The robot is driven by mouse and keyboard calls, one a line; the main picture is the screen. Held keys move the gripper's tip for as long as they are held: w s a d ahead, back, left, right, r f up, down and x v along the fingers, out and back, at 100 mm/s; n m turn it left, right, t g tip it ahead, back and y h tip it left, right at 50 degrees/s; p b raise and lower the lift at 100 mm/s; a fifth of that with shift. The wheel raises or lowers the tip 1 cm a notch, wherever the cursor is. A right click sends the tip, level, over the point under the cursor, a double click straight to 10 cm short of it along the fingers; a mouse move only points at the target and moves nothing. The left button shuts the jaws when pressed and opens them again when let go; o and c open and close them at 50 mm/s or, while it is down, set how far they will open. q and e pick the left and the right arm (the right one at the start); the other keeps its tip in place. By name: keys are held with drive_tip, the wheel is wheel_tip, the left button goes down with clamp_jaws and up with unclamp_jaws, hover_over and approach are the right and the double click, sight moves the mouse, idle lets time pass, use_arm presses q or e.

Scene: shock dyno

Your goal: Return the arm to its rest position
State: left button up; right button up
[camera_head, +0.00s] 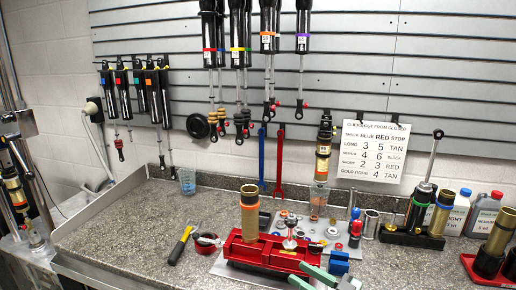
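My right gripper (297,271) shows at the bottom edge, right of the middle. Its two green fingers point left and are apart, with nothing seen between them. It is in front of a red vise (262,253) on the bench; whether it touches the vise I cannot tell. Only a bit of the grey gripper body shows, and the rest of the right arm is below the picture. My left gripper and arm are not in view.
A gold tube (249,212) stands at the vise. A yellow-handled tool (180,245) and a tape roll (206,243) lie left. Blue blocks (339,262) are close right of the fingers. Bottles (485,214) and a red tray (482,268) stand right. The front-left grey bench (120,235) is clear.

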drive_tip(key=s+f+m+h, duration=0.7)
drive_tip(key=s+f+h, duration=0.2)
drive_tip(key=f+h, duration=0.15)
drive_tip(key=s+d+f+m+g+h, duration=0.1)
drive_tip(key=s+d+f+g+h, duration=0.2)
drive_tip(key=s, duration=0.8)
drive_tip(key=s+d+f+m+g+h, duration=0.1)
drive_tip(key=s+d+f+g, duration=0.35)
drive_tip(key=s, duration=0.75)
wheel_tip(320, 180, down, 32)
drive_tip(key=s+d+g+b, duration=0.2)
drive_tip(key=s+b, duration=0.1)
drive_tip(key=b, duration=0.3)
drive_tip(key=s+d+f+b, duration=0.1)
drive_tip(key=s+f+b, duration=0.1)
drive_tip(key=s+f, duration=0.6)
drive_tip(key=s+d+f+g+b, duration=0.1)
drive_tip(key=s+f+b, duration=0.1)
drive_tip(key=s+f, duration=0.6)
wheel_tip(320, 180, down, 3)
drive_tip(key=shift+d+f+n, duration=0.1)
drive_tip(key=shift+d+n, duration=0.15)
drive_tip(key=shift+n, duration=0.15)
